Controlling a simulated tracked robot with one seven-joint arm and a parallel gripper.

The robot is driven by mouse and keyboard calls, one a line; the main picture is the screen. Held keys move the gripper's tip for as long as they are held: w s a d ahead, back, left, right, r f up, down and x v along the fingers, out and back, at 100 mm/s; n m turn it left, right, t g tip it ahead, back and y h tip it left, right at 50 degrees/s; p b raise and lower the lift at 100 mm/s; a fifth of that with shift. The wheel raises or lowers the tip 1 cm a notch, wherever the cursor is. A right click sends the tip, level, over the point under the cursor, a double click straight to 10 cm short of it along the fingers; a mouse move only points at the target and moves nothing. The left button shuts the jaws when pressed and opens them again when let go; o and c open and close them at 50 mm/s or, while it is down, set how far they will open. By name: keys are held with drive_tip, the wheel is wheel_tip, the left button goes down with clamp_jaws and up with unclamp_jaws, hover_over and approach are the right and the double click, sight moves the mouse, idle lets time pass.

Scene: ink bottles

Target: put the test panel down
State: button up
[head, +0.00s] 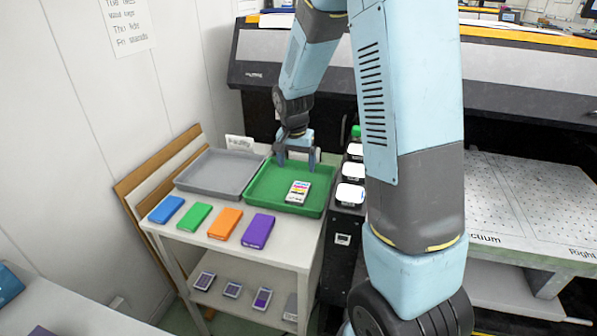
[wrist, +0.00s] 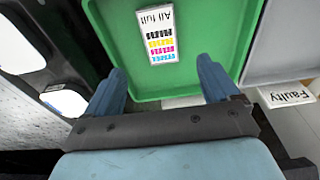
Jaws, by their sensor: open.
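The test panel (head: 298,192) is a small white card with coloured stripes. It lies flat in the green tray (head: 262,198) on the small table. In the wrist view the panel (wrist: 158,33) shows the words "All full" and rows of coloured print, upside down. My gripper (head: 296,164) is over the back part of the green tray, apart from the panel. In the wrist view my gripper's fingers (wrist: 162,80) are spread wide with nothing between them.
A grey tray (head: 216,172) stands left of the green one, with a "Faulty" card (wrist: 292,93) behind it. Blue, green, orange and purple boxes (head: 258,231) line the table front. White-topped bottles (head: 350,194) stand right of the green tray. A large printer (head: 292,66) is behind.

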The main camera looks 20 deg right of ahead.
drive_tip(key=s+r+n+t, duration=0.2)
drive_tip(key=s+r+n, duration=0.1)
drive_tip(key=s+r, duration=1)
drive_tip(key=s+r+n+t, duration=0.1)
drive_tip(key=s+r+n, duration=0.1)
drive_tip(key=s+r, duration=0.2)
drive_tip(key=s+r+n+t+y, duration=0.1)
drive_tip(key=s+r, duration=0.4)
drive_tip(key=s, duration=0.6)
drive_tip(key=shift+d+r+n, duration=0.2)
drive_tip(key=shift+d+n, duration=0.2)
drive_tip(key=shift+d, duration=0.05)
